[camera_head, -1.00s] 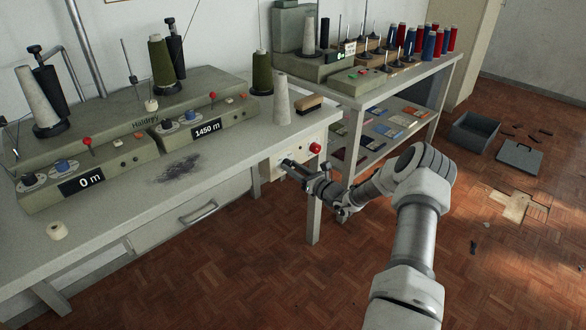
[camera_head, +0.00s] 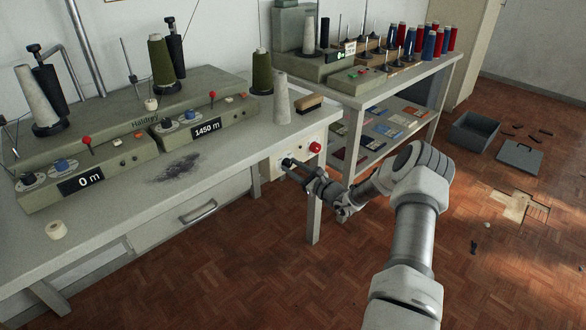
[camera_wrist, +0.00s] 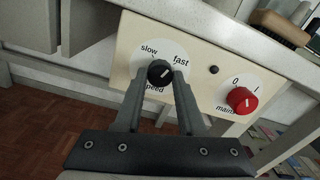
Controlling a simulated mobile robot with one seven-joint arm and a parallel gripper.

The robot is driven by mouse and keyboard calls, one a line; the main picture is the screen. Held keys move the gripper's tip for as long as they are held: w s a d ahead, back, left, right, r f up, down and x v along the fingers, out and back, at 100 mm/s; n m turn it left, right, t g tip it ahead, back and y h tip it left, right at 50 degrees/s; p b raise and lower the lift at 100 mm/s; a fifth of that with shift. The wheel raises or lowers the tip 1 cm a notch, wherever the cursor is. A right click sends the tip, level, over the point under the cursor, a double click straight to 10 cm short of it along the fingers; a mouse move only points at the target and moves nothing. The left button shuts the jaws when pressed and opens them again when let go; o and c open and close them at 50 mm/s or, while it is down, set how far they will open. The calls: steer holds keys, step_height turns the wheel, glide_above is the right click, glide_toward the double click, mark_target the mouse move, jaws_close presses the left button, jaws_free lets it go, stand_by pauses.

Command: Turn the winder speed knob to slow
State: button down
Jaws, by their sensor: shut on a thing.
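The winder speed knob (camera_wrist: 159,73) is a dark round knob on a white dial marked "slow" and "fast". The dial is on a cream control panel (camera_wrist: 208,66) at the front of the table. The knob's pale pointer mark leans to the upper right, toward the "fast" side. My gripper (camera_wrist: 165,78) is shut on the knob, one finger on each side of it. In the head view my gripper (camera_head: 289,164) reaches the panel from the right; the knob is mostly hidden there by the fingers.
A red main switch (camera_wrist: 242,100) marked 0 and I sits right of the knob, with a small black button (camera_wrist: 213,70) between. The table edge (camera_wrist: 235,31) overhangs just above the panel. A brush (camera_head: 309,103) and a cone (camera_head: 281,100) stand above on the table.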

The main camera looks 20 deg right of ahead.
steer(key=n, duration=0.3)
steer(key=shift+n+b, duration=0.35)
steer(key=shift+n, duration=0.05)
steer(key=n+b, duration=0.1)
steer(key=n, duration=0.2)
steer(key=shift+f+n, duration=0.1)
steer(key=shift+n, duration=0.2)
steer(key=n+b, duration=0.3)
steer(key=n, duration=0.2)
steer(key=shift+n, duration=0.4)
steer(key=c, duration=0.5)
jaws_free()
steer(key=shift+d, duration=0.1)
steer(key=shift+s, duration=0.1)
steer(key=p+v, duration=0.4)
steer(key=v, duration=1.3)
steer(key=shift+d, duration=0.2)
